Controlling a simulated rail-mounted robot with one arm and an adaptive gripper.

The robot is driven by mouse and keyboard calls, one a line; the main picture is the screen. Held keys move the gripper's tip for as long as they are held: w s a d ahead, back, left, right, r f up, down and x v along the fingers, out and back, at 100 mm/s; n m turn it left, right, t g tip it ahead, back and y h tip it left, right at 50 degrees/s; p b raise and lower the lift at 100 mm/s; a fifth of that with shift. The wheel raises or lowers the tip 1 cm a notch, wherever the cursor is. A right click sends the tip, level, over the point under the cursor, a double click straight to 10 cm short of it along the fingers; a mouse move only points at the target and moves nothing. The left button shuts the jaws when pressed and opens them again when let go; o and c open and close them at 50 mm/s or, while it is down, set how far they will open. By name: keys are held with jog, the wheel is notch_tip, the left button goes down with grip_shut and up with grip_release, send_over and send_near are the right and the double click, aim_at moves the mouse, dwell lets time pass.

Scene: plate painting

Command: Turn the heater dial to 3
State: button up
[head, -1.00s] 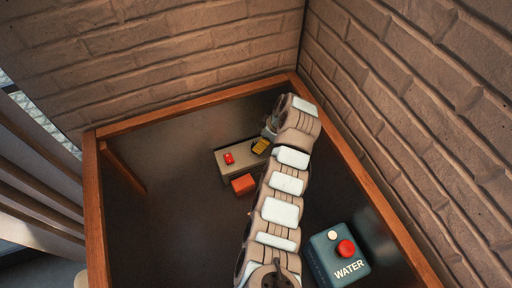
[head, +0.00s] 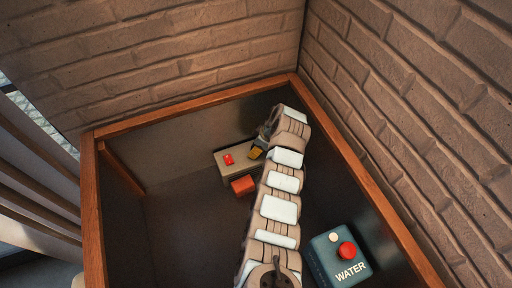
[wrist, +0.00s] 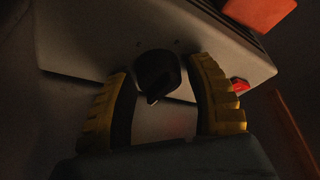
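The heater is a pale grey box (head: 228,173) on the dark surface, partly hidden behind my arm in the head view. In the wrist view its pale panel (wrist: 80,40) fills the upper part. A black dial (wrist: 157,73) with a pointed end sits on that panel. My gripper (wrist: 165,90) is open, its yellow-backed fingers on either side of the dial with gaps to both. In the head view my gripper (head: 256,152) is at the heater's right end, and the dial is hidden there. The numbers around the dial cannot be read.
A red switch (head: 228,159) is on the heater, and an orange-red block (head: 243,185) is at its front edge. A dark WATER box (head: 337,256) with a red button stands at lower right. Wooden rails (head: 192,107) and brick walls enclose the space.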

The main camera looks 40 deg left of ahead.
jog(key=c, duration=0.8)
jog(key=shift+o, duration=0.2)
